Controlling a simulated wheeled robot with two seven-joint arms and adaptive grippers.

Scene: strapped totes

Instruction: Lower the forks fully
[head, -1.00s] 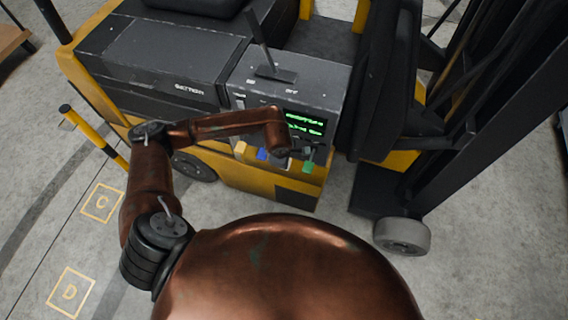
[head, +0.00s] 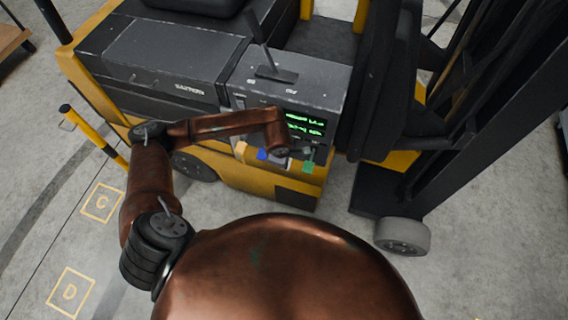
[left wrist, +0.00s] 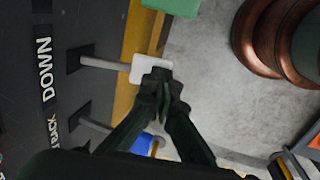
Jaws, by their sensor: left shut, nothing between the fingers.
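The forklift's control box (head: 285,88) has a row of levers on its near face. A white-knobbed lever (left wrist: 143,68) stands beside the label DOWN (left wrist: 45,68) in the left wrist view. My left gripper (left wrist: 164,88) is shut and empty, its fingertips right at the white knob's edge; I cannot tell whether they touch. A blue knob (left wrist: 145,144) is below it and a green knob (left wrist: 186,6) above it. In the head view, the green knob (head: 308,166) and blue knob (head: 262,155) flank the gripper's area. The forks are not visible. My right gripper is not in view.
The dark mast (head: 500,125) and a grey wheel (head: 402,236) stand at the right. A yellow-and-black post (head: 92,136) stands at the left. A yellow knob (head: 241,148) is left of the blue one. Floor squares C (head: 102,203) and D (head: 71,292) lie on open floor.

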